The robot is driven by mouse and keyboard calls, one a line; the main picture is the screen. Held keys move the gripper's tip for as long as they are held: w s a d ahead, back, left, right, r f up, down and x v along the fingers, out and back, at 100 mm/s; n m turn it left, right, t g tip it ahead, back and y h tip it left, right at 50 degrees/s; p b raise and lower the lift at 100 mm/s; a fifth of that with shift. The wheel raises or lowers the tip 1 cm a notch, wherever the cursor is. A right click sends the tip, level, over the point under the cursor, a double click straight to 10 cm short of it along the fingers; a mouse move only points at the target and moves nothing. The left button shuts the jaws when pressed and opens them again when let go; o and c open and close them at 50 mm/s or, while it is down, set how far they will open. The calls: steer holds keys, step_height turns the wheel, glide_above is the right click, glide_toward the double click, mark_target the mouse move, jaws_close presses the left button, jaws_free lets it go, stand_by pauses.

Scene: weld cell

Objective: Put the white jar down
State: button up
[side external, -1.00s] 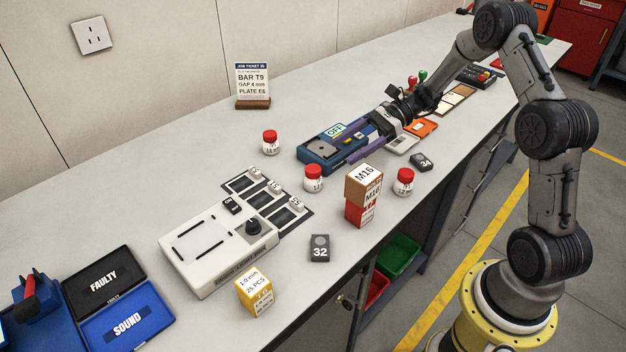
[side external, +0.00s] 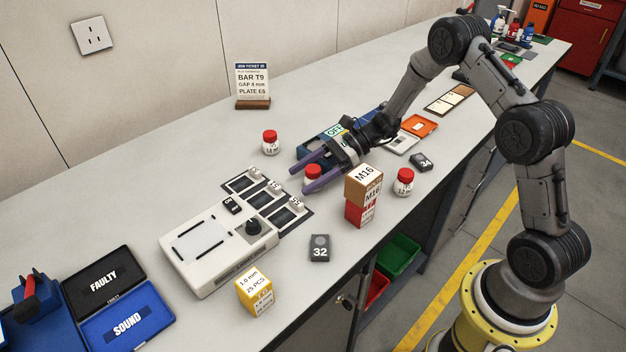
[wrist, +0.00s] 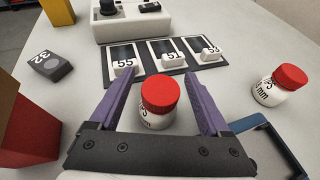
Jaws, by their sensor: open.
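A white jar with a red lid (wrist: 160,100) stands upright on the bench between the two purple fingers of my gripper (wrist: 162,100). The fingers are open, with a gap on each side of the jar. In the side view the same jar (side external: 312,172) shows only partly, behind the fingers of my gripper (side external: 306,180). Two similar jars stand apart: one (side external: 270,142) further back, also in the wrist view (wrist: 280,86), and one (side external: 403,182) to the right of the stacked boxes.
Stacked M16 boxes (side external: 363,195) stand close on the right of my gripper. Numbered tiles on a dark strip (side external: 268,205) and a white device (side external: 217,247) lie to the left. A dark block marked 32 (side external: 319,248) sits near the front.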

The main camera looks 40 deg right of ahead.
steer(key=shift+w+a+f, duration=0.2)
steer(key=shift+a, duration=0.3)
jaws_close()
